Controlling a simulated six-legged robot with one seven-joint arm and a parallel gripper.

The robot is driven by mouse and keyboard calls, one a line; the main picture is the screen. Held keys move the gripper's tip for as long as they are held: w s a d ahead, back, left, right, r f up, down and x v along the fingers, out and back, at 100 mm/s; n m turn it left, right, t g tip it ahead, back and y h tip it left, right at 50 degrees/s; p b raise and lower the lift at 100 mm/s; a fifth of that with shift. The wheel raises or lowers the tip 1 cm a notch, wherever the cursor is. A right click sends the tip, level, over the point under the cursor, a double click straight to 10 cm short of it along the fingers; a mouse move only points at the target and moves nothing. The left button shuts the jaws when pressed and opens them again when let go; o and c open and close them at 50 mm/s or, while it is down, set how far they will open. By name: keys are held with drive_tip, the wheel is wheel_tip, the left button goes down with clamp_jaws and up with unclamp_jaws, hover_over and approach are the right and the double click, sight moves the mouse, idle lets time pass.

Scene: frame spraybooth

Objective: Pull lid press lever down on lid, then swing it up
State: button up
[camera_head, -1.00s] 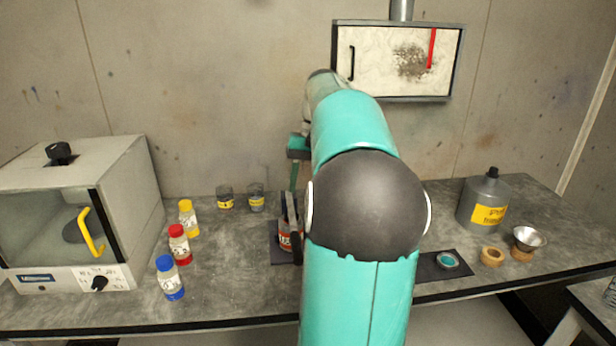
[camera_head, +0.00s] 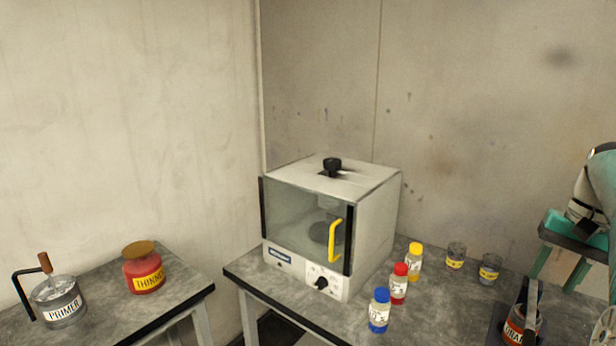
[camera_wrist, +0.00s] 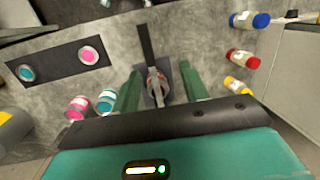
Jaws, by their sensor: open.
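The lid press lever (camera_head: 532,303) is a dark, narrow bar at the can labelled in orange (camera_head: 513,326), at the lower right of the head view. In the wrist view the lever (camera_wrist: 146,45) runs from the can (camera_wrist: 157,88) toward the top of the picture. I cannot tell its exact tilt. My gripper (camera_head: 559,263) is at the right edge of the head view, above the bench. In the wrist view its green fingers (camera_wrist: 160,80) are wide apart, one on each side of the can, with nothing gripped. Whether they touch the can is unclear.
Blue, red and yellow capped bottles (camera_head: 397,284) and two small jars (camera_head: 472,262) stand near the can. A glass-fronted oven (camera_head: 370,235) stands left of them. A primer can (camera_head: 57,304) and a red thinner jar (camera_head: 144,270) are on a separate left table.

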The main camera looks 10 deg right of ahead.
drive_tip(key=a+f+n+t+h, duration=0.1)
drive_tip(key=a+n, duration=0.2)
drive_tip(key=a, duration=1.1)
drive_tip(key=a+f+n+t+h, duration=0.1)
drive_tip(key=a+f+n+h, duration=0.1)
drive_tip(key=a, duration=1.2)
drive_tip(key=shift+w+a+f+n, duration=0.25)
drive_tip(key=shift+w+n, duration=0.2)
drive_tip(key=shift+n, duration=0.05)
drive_tip(key=s+a+f+n+t, duration=0.1)
drive_tip(key=a, duration=0.1)
drive_tip(key=s+a+f+n+t, duration=0.1)
drive_tip(key=s+a+f, duration=0.1)
drive_tip(key=a, duration=0.1)
drive_tip(key=s+a+f+n+t, duration=0.1)
drive_tip(key=s+a+f, duration=0.1)
drive_tip(key=a, duration=0.1)
drive_tip(key=shift+s+a+f+y, duration=0.2)
drive_tip(key=shift+a+y, duration=0.05)
drive_tip(key=shift+y, duration=0.15)
drive_tip(key=shift+s+a+f, duration=0.15)
drive_tip(key=shift+f, duration=0.05)
drive_tip(key=c, duration=0.8)
clamp_jaws()
